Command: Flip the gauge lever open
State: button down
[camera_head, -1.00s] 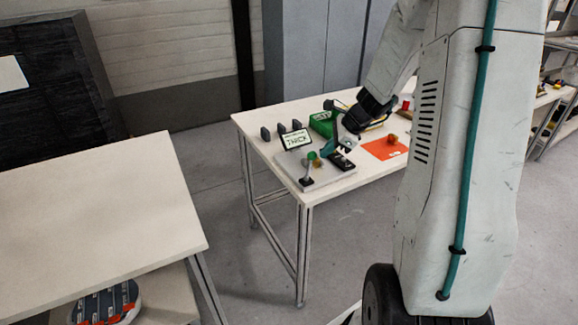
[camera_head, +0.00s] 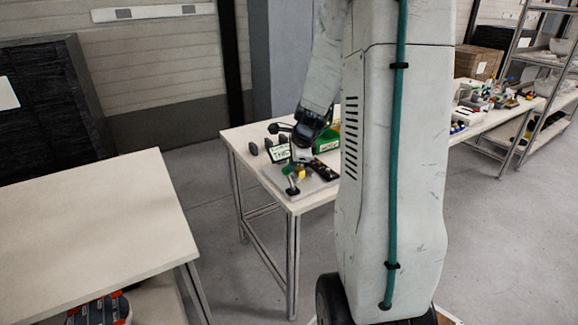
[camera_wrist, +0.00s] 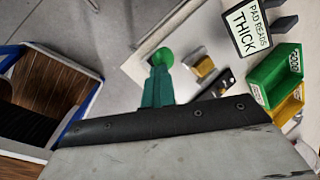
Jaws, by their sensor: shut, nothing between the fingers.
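The gauge lever's green knob (camera_wrist: 162,57) shows in the wrist view just beyond my gripper's teal fingertips (camera_wrist: 158,88). I cannot tell whether they touch it. In the head view the green knob (camera_head: 287,170) is on the board at the table's near left corner. My gripper (camera_head: 301,154) is low over the board, fingers shut and empty. A brass-yellow cylinder (camera_wrist: 198,62) sits beside the knob. The sign (camera_wrist: 247,25) reads "PAD READS THICK". The lever's lower part is mostly hidden in the wrist view.
A green bin (camera_wrist: 268,82) and a yellow bin (camera_wrist: 289,107) stand to the right in the wrist view. A dark device (camera_head: 322,169) lies on the board. An empty-topped table (camera_head: 90,215) is at the left. My column hides the work table's right part.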

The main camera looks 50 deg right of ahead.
jog(key=shift+w+d+r, duration=0.15)
jog(key=shift+w+r, duration=0.15)
jog(key=shift+r, duration=0.35)
jog(key=s+d+r, duration=0.2)
jog(key=s+r, duration=0.5)
jog(key=r, duration=0.3)
jog(key=shift+d+r, duration=0.35)
jog(key=shift+r, duration=0.05)
